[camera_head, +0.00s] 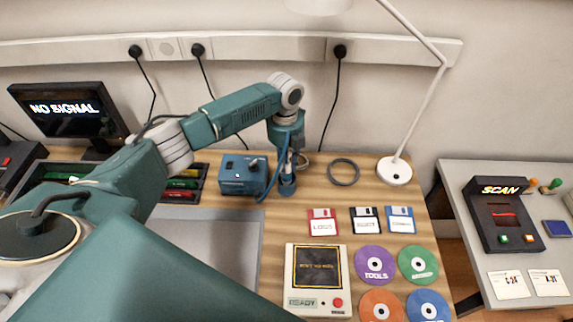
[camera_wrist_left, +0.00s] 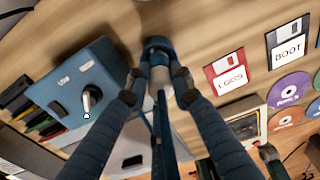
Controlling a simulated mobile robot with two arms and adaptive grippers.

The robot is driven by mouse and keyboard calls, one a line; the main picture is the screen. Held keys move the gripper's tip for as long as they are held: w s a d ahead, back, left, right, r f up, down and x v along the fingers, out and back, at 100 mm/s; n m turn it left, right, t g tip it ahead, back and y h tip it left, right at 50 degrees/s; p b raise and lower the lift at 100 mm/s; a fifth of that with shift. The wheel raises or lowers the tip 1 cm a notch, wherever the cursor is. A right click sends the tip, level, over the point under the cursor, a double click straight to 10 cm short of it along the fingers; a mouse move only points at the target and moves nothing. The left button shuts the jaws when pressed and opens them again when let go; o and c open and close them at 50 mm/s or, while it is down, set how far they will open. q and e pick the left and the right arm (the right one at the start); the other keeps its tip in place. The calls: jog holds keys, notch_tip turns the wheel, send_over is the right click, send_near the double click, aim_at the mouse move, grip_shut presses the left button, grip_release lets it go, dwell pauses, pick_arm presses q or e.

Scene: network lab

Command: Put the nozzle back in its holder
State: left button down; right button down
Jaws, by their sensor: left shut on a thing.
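My left gripper (camera_head: 291,160) reaches down over the back middle of the bench and is shut on the nozzle, a slim grey and blue tool. In the left wrist view the nozzle (camera_wrist_left: 159,78) stands between the two dark fingers, with its blue hose running back toward the camera. The holder, a round dark blue cup (camera_head: 287,187), stands on the wood right below the gripper and shows past the fingertips in the wrist view (camera_wrist_left: 157,46). The nozzle is over or at its mouth; I cannot tell whether its tip is inside. My right gripper is not in view.
A blue control box (camera_head: 243,178) stands close left of the holder. A grey ring (camera_head: 343,172) and a white lamp base (camera_head: 394,171) lie to the right. Floppy disks (camera_head: 322,222), colored discs (camera_head: 375,264) and a device reading READY (camera_head: 317,306) lie in front.

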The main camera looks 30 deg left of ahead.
pick_arm(q)
jog(key=shift+f, duration=0.4)
dwell(1.0)
jog(key=c, duration=1.2)
grip_release()
jog(key=shift+r+p, duration=3.25)
jog(key=shift+r, duration=0.8)
jog(key=shift+s+f, duration=0.1)
jog(key=shift+f, duration=0.05)
